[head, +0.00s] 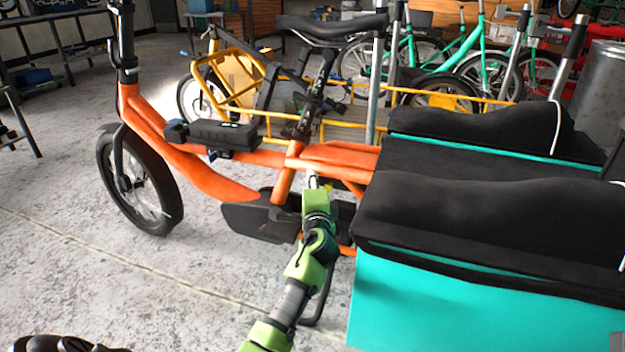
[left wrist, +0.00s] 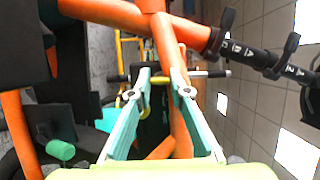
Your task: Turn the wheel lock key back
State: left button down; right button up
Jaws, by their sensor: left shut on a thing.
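The orange cargo bike (head: 215,178) stands in the middle of the head view, its front wheel to the left. My left gripper (head: 314,182) reaches in below the seat, beside the orange frame. In the left wrist view, the two pale green fingers of my left gripper (left wrist: 161,76) close in on a thin light bar (left wrist: 207,74) with dark ends, beside an orange frame tube (left wrist: 172,60). The bar looks like the wheel lock key, but its shape and angle are partly hidden by the fingers. The lock body cannot be made out. My right gripper does not show.
A teal cargo box (head: 440,305) with black covers (head: 470,215) stands close on the right. The bike's black seat (head: 333,27) is above the gripper. A yellow-framed bike (head: 228,70) and teal bikes (head: 480,45) stand behind.

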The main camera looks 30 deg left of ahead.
pick_arm(q)
jog(key=shift+f, duration=0.1)
jog(key=c, duration=1.9)
grip_release()
jog(key=shift+s, duration=0.1)
jog(key=v, duration=1.2)
